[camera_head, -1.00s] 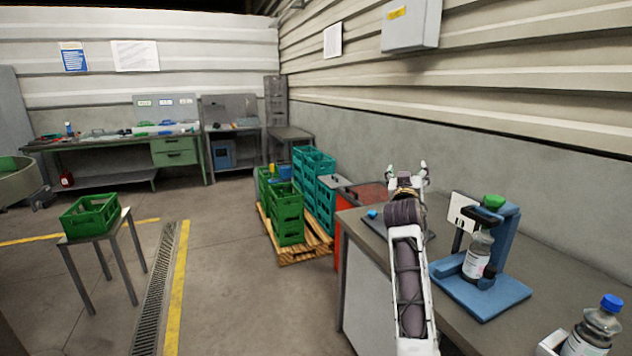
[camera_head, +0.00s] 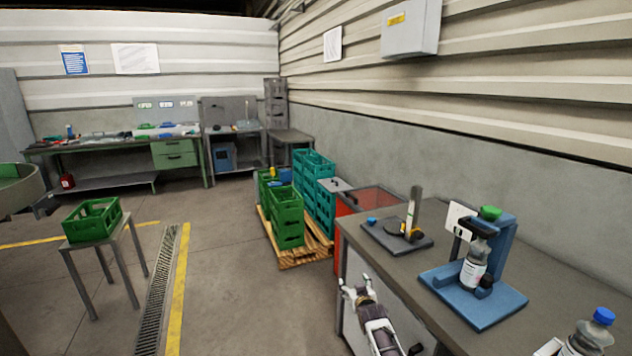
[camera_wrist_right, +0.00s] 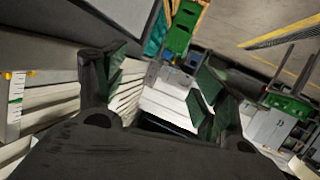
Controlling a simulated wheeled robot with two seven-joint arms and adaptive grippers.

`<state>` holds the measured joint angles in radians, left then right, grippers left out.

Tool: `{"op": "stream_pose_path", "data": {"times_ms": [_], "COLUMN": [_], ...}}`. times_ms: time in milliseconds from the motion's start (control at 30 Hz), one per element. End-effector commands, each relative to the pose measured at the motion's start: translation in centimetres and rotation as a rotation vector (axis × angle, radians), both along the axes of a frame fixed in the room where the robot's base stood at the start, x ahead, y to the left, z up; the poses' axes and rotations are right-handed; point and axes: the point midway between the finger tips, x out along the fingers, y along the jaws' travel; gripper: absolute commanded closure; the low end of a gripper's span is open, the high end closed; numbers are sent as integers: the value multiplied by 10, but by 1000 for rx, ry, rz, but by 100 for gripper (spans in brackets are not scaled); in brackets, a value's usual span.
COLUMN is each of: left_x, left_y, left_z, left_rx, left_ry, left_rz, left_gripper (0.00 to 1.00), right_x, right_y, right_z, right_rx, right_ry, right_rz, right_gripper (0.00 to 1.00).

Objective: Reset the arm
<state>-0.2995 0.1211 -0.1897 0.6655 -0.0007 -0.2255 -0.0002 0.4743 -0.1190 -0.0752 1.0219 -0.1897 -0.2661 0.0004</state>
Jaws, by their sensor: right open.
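My right gripper (camera_head: 354,291) is in front of the bench's near left side in the head view, below the level of the bench top. It is open and empty. In the right wrist view its two dark fingers (camera_wrist_right: 160,90) stand wide apart with nothing between them. My left gripper is in neither view.
The bench (camera_head: 395,268) carries a dark device with an upright post (camera_head: 412,212), a blue stand (camera_head: 490,295) with a labelled bottle (camera_head: 475,262), and a blue-capped bottle (camera_head: 600,330). Green crates (camera_head: 287,215) stand on a pallet (camera_head: 303,258).

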Motion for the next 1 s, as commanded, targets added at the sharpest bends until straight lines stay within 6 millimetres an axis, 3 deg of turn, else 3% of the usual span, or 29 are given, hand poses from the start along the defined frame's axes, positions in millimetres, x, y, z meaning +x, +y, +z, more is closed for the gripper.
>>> {"op": "stream_pose_path", "data": {"times_ms": [100,267,500,800,1000], "left_x": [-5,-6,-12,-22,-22], "left_y": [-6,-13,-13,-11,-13], "left_z": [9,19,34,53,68], "left_rx": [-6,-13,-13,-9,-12], "left_ry": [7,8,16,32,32], "left_rz": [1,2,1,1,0], "left_gripper": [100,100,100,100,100], "right_x": [-26,-65,-136,-243,-323], "right_y": [0,-5,-16,-35,-52], "right_z": [-51,-114,-198,-284,-327], "right_rx": [14,31,40,27,4], "right_ry": [81,184,339,533,653], "right_rz": [7,7,1,-11,-16], "right_gripper": [29,29,29,29,29]}}
